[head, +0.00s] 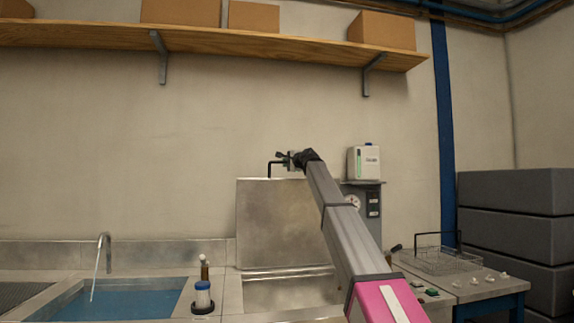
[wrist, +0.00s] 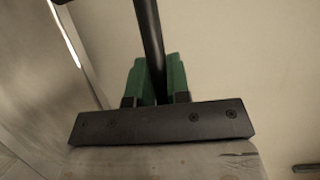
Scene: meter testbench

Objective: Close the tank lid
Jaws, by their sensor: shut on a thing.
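The tank lid (head: 275,222) is a grey metal panel standing upright at the back of the open tank (head: 290,290). A thin black handle (head: 270,168) projects at the lid's top edge. My gripper (head: 285,160) is at that handle, at the top right of the lid. In the wrist view, the green fingers of my gripper (wrist: 157,80) are shut on the black handle bar (wrist: 148,35), which runs between them. A metal panel, apparently the lid, fills the left side (wrist: 45,85) of that view. My arm hides part of the tank's right side.
A sink with blue water (head: 120,300) and a bottle (head: 203,295) are on the left. A gauge unit (head: 373,205) with a white box (head: 363,162) on top stands behind my arm. A wire basket (head: 440,260) sits on the right bench. A shelf (head: 220,42) runs above.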

